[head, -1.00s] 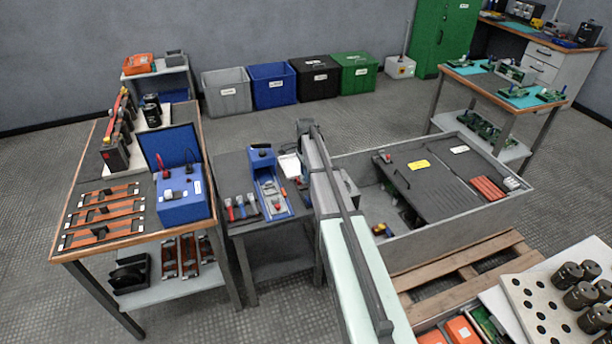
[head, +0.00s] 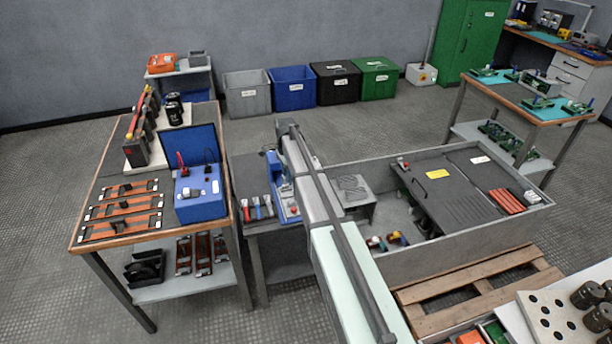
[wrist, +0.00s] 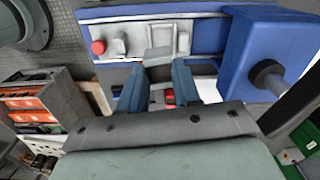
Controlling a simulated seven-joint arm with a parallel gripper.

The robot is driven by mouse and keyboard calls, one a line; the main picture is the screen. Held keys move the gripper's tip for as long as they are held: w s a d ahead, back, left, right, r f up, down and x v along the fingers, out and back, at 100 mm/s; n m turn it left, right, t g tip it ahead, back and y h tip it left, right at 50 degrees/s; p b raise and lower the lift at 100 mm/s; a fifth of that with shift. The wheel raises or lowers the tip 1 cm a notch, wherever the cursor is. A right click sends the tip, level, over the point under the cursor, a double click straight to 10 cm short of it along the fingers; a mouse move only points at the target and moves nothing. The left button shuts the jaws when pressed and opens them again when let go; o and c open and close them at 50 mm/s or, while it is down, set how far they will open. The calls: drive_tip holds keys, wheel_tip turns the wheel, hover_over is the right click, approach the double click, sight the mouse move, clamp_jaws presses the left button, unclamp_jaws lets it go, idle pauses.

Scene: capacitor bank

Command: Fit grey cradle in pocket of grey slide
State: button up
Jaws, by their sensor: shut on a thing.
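In the wrist view my gripper (wrist: 161,70) is shut on a small grey block, which I take for the grey cradle (wrist: 158,57). The block sits between the two blue-grey fingertips, in front of a blue fixture (wrist: 210,36). A pale grey strip in the fixture, probably the grey slide (wrist: 136,32), runs behind the block. I cannot tell whether the cradle touches it, and its pocket is not clearly seen. In the head view my arm hides the gripper, the cradle and most of the blue fixture (head: 272,163).
A red knob (wrist: 98,47) sits left of the cradle, and a tall blue block (wrist: 262,50) with a dark knob stands at right. Tools with red and blue handles (head: 262,208) lie left of the fixture. A large grey crate (head: 470,231) stands right of my arm.

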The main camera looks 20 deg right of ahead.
drive_tip(key=shift+w+a+r+m, duration=0.2)
drive_tip(key=shift+w+m, duration=0.1)
drive_tip(key=shift+w, duration=0.15)
drive_tip(key=shift+s+f+m, duration=0.15)
drive_tip(key=shift+f+m, duration=0.05)
drive_tip(key=shift+m, duration=0.3)
drive_tip(key=shift+f, duration=2.55)
drive_tip(key=shift+f, duration=1.05)
drive_tip(key=o, duration=1.1)
drive_tip(key=shift+c, duration=0.2)
drive_tip(key=shift+r, duration=4)
drive_tip(key=shift+d, duration=0.1)
